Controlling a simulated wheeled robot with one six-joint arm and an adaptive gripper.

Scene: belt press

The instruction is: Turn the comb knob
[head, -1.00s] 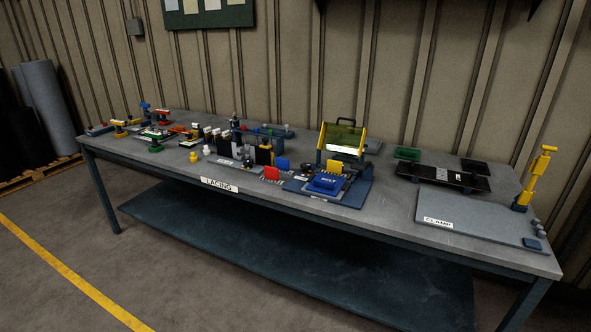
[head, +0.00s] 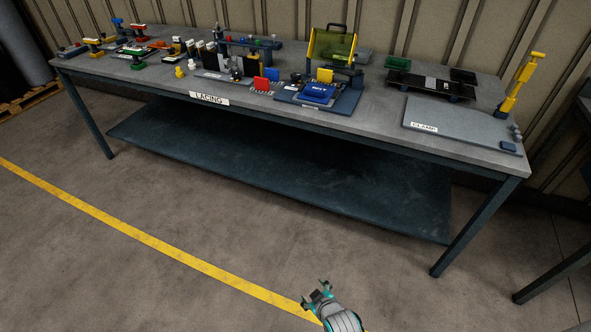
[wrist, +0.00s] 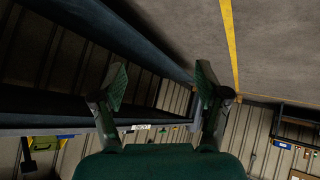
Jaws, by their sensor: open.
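The lacing station (head: 225,77) stands on the workbench behind the LACING label, with a red block, grey and black parts and a dark round knob-like part (head: 236,75). At this size I cannot tell for certain which part is the comb knob. My gripper (head: 315,293) is low in front of the bench, over the floor, well away from the station. In the wrist view its two fingers (wrist: 160,85) are spread apart with nothing between them.
The workbench (head: 370,125) has a dark lower shelf (head: 280,165). A blue block on a plate (head: 318,92), a yellow-framed guard (head: 332,47) and a CLAMP plate (head: 460,122) stand right of the station. The floor in front is clear, with a yellow line (head: 150,236).

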